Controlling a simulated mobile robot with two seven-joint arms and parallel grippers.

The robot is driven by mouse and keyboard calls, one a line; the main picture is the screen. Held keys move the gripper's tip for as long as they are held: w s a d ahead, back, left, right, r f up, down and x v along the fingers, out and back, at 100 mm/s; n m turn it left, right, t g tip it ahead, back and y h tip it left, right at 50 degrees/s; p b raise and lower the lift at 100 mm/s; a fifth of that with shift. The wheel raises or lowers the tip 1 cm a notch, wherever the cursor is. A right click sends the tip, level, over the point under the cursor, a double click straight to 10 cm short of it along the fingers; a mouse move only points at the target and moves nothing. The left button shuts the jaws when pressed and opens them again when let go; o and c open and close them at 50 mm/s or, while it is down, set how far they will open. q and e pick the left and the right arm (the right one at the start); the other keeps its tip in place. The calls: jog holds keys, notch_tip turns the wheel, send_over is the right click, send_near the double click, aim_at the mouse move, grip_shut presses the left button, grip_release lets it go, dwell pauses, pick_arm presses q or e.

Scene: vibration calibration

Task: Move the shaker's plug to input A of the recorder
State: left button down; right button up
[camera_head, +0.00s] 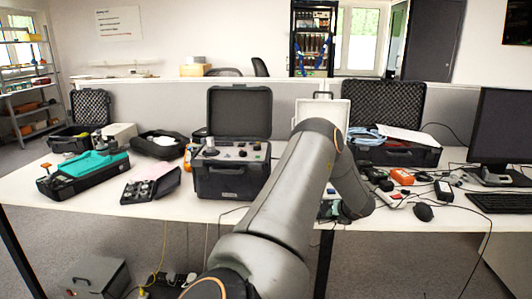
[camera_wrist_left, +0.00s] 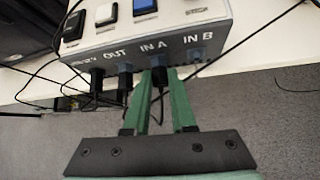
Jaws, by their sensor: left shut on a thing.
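The recorder (camera_wrist_left: 175,40) is a light box at the top of the left wrist view, with sockets marked OUT, IN A and IN B. My left gripper (camera_wrist_left: 160,78) has green fingers shut on a dark plug (camera_wrist_left: 158,76) at input A. The plug meets the socket face; I cannot tell how deep it sits. In the head view my left gripper (camera_head: 332,210) is at the table's front edge, partly hidden by my arm. The recorder is not clear there. My right gripper is not in view.
Two black plugs (camera_wrist_left: 97,78) (camera_wrist_left: 125,78) sit left of input A. Thin cables cross there. On the table (camera_head: 160,208) are an open black case (camera_head: 232,180), a teal-topped unit (camera_head: 95,162) and a mouse (camera_head: 424,212).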

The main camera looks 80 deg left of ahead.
pick_arm(q)
jog(key=shift+w+a, duration=0.1)
jog(key=shift+m+g+b, duration=0.4)
jog(key=shift+g+b, duration=0.1)
jog(key=shift+g, duration=0.1)
jog(key=shift+w+y, duration=0.15)
jog(key=shift+y, duration=0.15)
jog(key=shift+g+b, duration=0.3)
jog(key=shift+b, duration=0.1)
jog(key=shift+m, duration=0.3)
jog(key=shift+w+g+b, duration=0.1)
jog(key=shift+g+b, duration=0.3)
jog(key=shift+b, duration=0.4)
